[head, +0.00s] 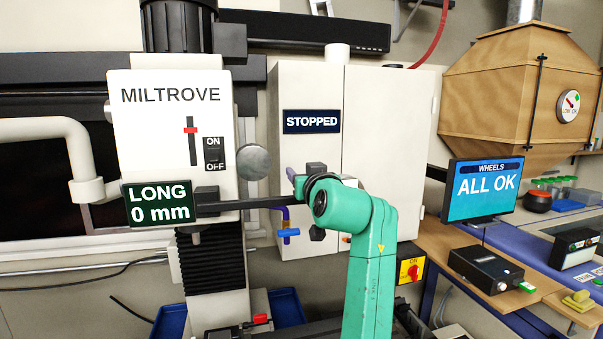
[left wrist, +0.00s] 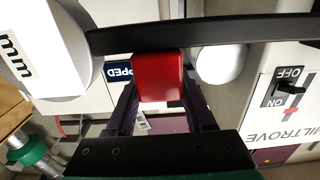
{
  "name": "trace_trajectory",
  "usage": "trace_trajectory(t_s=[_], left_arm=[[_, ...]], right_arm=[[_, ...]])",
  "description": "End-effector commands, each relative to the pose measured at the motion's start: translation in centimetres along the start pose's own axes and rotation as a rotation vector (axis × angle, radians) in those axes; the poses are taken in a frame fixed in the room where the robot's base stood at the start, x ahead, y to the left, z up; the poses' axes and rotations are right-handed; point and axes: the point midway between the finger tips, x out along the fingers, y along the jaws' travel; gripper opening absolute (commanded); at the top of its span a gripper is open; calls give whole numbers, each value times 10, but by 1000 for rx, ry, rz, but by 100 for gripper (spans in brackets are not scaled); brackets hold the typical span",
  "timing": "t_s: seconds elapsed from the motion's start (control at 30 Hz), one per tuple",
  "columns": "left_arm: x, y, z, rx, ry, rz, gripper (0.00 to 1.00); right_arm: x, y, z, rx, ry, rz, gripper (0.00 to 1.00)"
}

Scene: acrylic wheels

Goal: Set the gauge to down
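The gauge on the machine has a dark display (head: 157,205) reading LONG 0 mm, and a long dark bar (head: 262,202) runs level from it to the right. My left gripper (head: 303,185), on a teal arm, is at the right end of this bar and hides it. In the left wrist view the bar (left wrist: 200,34) crosses the top, with a red block (left wrist: 158,77) on it. The dark fingers of my left gripper (left wrist: 160,95) stand on either side of the block. I cannot tell if they press on it. My right gripper is out of view.
A cabinet (head: 385,125) with a STOPPED sign is behind my gripper. A blue screen (head: 485,187) reads ALL OK.

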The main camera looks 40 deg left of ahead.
Motion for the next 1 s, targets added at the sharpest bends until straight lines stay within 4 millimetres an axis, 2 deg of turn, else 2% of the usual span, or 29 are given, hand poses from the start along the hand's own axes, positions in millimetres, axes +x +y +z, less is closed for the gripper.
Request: trace_trajectory(t_s=[0.03,0.1,0.13,1.0], left_arm=[[0,0,0,0,0,0,30],[0,0,0,0,0,0,4],[0,0,0,0,0,0,0],[1,0,0,0,0,0,0]], right_arm=[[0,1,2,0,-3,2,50],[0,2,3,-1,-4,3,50],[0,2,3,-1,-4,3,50],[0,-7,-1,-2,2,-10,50]])
